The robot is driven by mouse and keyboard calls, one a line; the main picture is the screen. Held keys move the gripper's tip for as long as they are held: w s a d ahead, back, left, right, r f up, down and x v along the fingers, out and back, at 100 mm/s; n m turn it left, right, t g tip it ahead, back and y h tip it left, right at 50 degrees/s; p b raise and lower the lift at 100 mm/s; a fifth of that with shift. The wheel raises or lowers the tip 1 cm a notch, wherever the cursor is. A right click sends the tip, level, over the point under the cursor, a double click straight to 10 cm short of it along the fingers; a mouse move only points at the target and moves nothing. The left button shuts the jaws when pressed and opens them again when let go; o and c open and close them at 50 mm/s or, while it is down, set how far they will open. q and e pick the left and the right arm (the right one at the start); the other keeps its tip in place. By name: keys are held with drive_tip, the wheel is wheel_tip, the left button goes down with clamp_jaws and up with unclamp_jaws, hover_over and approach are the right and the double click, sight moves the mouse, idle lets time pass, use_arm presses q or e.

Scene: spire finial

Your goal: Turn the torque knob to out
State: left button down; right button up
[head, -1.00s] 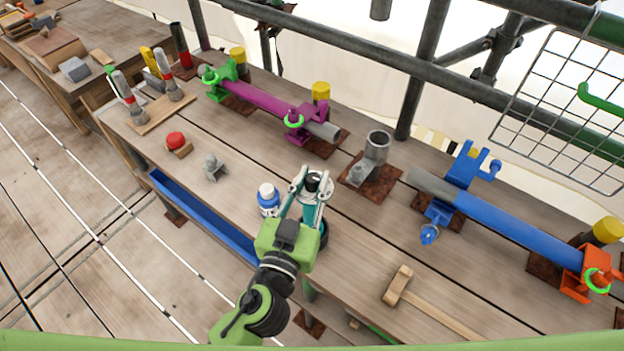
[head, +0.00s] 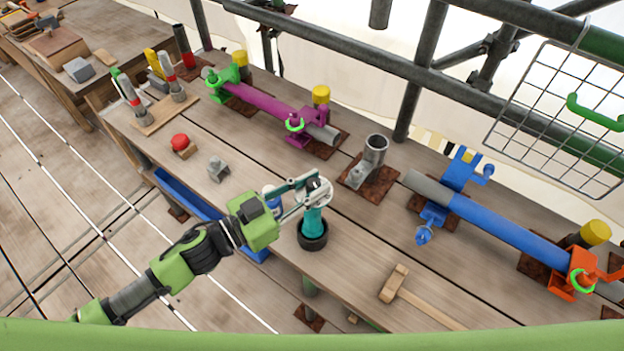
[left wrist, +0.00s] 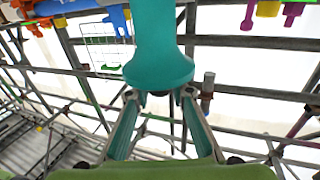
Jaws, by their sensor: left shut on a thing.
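A teal tool (head: 313,222) stands upright in a round black base (head: 312,238) on the bench. Its black torque knob (head: 313,184) is at the top, with a pale round plate around it. My left gripper (head: 314,188) reaches in from the left and is shut on the knob, its fingers covering part of it. In the left wrist view the teal tool (left wrist: 158,45) fills the upper middle, with the fingertips on either side of a small dark part beneath its flange. I cannot read the dial's marks. My right gripper is not in view.
A blue-and-white bottle (head: 272,200) is partly hidden behind my left gripper. A wooden mallet (head: 395,284) lies to the right. A grey cup-shaped holder (head: 376,150) and a clamped blue tube (head: 515,230) stand behind.

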use_arm(q)
drive_tip(key=m+g, duration=0.1)
drive_tip(key=m+g+h, duration=0.1)
drive_tip(key=shift+w+a+g, duration=0.1)
drive_tip(key=shift+w+g, duration=0.1)
drive_tip(key=shift+g, duration=0.1)
drive_tip(key=shift+f+m+g+h, duration=0.15)
drive_tip(key=shift+m+g+h, duration=0.3)
drive_tip(key=shift+g, duration=0.25)
drive_tip(key=shift+f+m+g+h+b, duration=0.1)
drive_tip(key=shift+m+g+h+b, duration=0.35)
drive_tip(key=shift+m+g+b, duration=0.6)
drive_tip(key=m+g+b, duration=0.2)
drive_tip(key=g+b, duration=0.1)
drive_tip(key=m+g+b, duration=0.2)
drive_tip(key=g+b, duration=0.2)
drive_tip(key=m+g+y+b, duration=0.1)
drive_tip(key=m+g+b, duration=0.1)
drive_tip(key=g+b, duration=0.1)
drive_tip(key=shift+s+d+f+g+b, duration=0.1)
drive_tip(key=shift+d+f+g+b, duration=0.1)
drive_tip(key=shift+g+b, duration=0.3)
drive_tip(key=shift+s+r+m+g+y+b, duration=0.15)
drive_tip(key=shift+m+g+y+b, duration=0.25)
drive_tip(key=shift+m+g+b, duration=0.4)
drive_tip(key=c, duration=1.8)
unclamp_jaws()
drive_tip(key=shift+c, duration=0.2)
drive_tip(key=shift+o, duration=0.3)
drive_tip(key=shift+r, duration=0.15)
